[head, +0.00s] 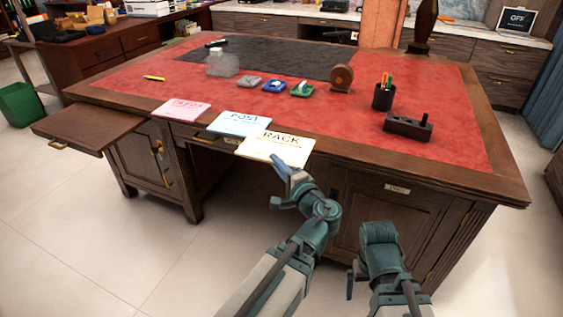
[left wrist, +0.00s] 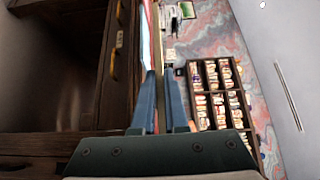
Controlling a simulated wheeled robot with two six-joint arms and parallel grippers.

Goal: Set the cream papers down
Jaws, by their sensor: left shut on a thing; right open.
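The cream papers (head: 275,147), marked "RACK", lie flat at the front edge of the desk and overhang it a little. My left gripper (head: 283,168) is shut on their near edge. In the left wrist view they show edge-on as a thin pale strip between the fingers (left wrist: 166,90). I cannot tell whether they touch the desk top. My right gripper (head: 355,277) is open and empty, low in front of the desk. Its fingers are partly hidden by its own wrist.
Blue papers (head: 239,124) marked "POST" lie just left of the cream ones, and pink papers (head: 182,109) further left. Several small trays, a tape roll (head: 341,78), a pen cup (head: 384,97) and a dark block (head: 408,126) stand on the red desk top (head: 450,150). A side leaf (head: 88,126) sticks out left.

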